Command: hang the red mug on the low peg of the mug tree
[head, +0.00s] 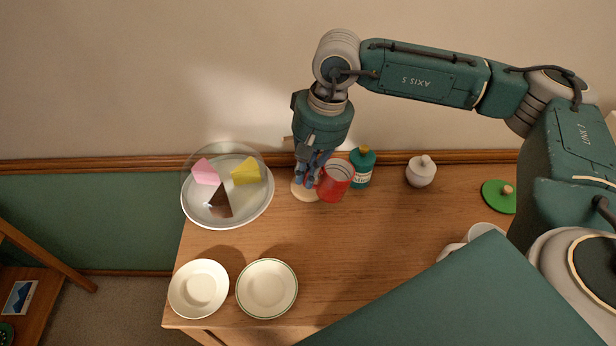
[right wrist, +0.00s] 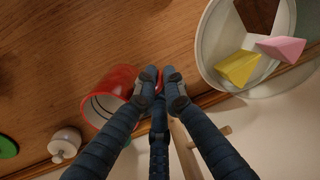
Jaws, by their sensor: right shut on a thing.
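The red mug (head: 334,184) is at my right gripper (head: 313,178), near the back edge of the wooden table. My right gripper is shut on the mug at its handle side; the fingers hide most of the handle. In the right wrist view the mug (right wrist: 108,96) lies left of the fingertips (right wrist: 160,82), with its mouth visible. The mug tree is largely hidden behind the gripper in the head view; its round pale base (head: 303,192) shows. My left gripper is out of view.
A plate with cake slices (head: 226,212) under a clear dome stands left of the tree. A green bottle (head: 362,168) stands close right of the mug. A white lidded pot (head: 421,172) is farther right. Two pale dishes (head: 199,288) (head: 266,288) lie front left. The table's middle is clear.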

